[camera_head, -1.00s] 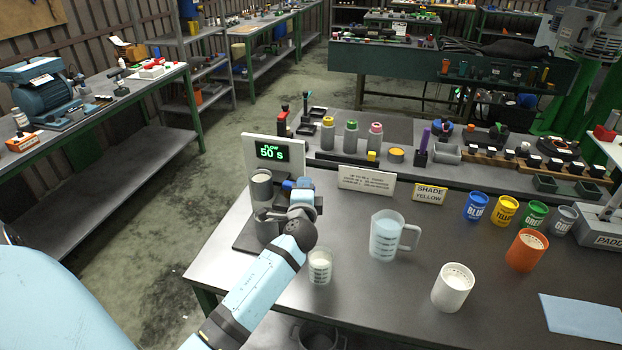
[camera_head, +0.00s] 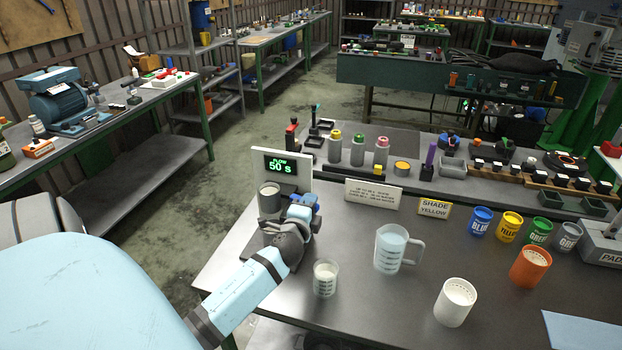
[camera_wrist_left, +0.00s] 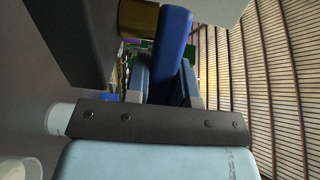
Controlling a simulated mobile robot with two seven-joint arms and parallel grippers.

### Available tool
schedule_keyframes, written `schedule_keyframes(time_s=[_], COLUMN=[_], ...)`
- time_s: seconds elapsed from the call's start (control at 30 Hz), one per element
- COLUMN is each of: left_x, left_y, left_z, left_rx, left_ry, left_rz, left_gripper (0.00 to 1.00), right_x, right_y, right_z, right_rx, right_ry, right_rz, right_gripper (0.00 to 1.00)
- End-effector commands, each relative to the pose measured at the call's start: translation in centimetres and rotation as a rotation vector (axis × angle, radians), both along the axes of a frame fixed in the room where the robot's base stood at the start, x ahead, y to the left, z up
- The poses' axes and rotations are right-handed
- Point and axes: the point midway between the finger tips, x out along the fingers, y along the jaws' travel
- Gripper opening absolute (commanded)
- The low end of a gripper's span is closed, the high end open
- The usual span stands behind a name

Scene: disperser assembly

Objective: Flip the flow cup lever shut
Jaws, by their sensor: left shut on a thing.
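The flow cup (camera_head: 270,198) is a grey cylinder holding pale liquid. It stands in front of a white panel whose display (camera_head: 281,166) reads FLOW 50 s. My left gripper (camera_head: 304,204) is beside the cup, on its right, and partly covers the stand. In the left wrist view, the blue lever (camera_wrist_left: 173,38) lies between the fingers of my left gripper (camera_wrist_left: 166,85), which is shut on it. A brass-coloured part (camera_wrist_left: 138,18) shows beside the lever there. The cup's underside is hidden by my gripper. My right gripper is not in view.
A small beaker (camera_head: 325,278) of pale liquid stands close to my left forearm. A measuring jug (camera_head: 391,250), a white cup (camera_head: 455,302) and an orange cup (camera_head: 530,267) stand farther right. A sign (camera_head: 373,192) stands behind. Bare tabletop lies between the vessels.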

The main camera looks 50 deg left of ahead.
Motion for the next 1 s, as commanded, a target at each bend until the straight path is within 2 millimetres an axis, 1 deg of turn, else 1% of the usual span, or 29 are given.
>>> schedule_keyframes(time_s=[0.03, 0.07, 0.33, 0.47, 0.57, 0.8, 0.9, 1.0], left_x=[0.1, 0.1, 0.0, -0.8, -2.2, -7.1, -8.9, -10.4], left_y=[0.0, 0.0, 0.0, -0.4, -1.2, -3.8, -4.8, -5.5], left_z=[0.3, 0.3, 0.1, -0.1, -0.2, -0.3, -0.2, -0.2], left_rx=[0.003, 0.003, 0.001, 0.000, -0.002, -0.002, -0.002, 0.000], left_ry=[-0.005, -0.005, -0.002, -0.001, -0.001, -0.001, -0.001, -0.001], left_rz=[-0.001, -0.001, 0.000, -0.001, -0.001, 0.000, 0.000, 0.000], left_gripper=[0.28, 0.34, 0.34, 0.34, 0.34, 0.34, 0.34, 0.34], right_x=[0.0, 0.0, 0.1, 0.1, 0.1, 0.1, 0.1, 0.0], right_y=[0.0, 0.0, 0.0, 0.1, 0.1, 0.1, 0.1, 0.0], right_z=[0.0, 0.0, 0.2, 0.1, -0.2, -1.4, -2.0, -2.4], right_rx=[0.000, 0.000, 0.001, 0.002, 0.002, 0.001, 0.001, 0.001], right_ry=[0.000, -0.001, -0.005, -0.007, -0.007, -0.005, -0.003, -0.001], right_rz=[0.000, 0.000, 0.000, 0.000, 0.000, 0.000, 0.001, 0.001], right_gripper=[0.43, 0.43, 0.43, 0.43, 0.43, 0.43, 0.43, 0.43])
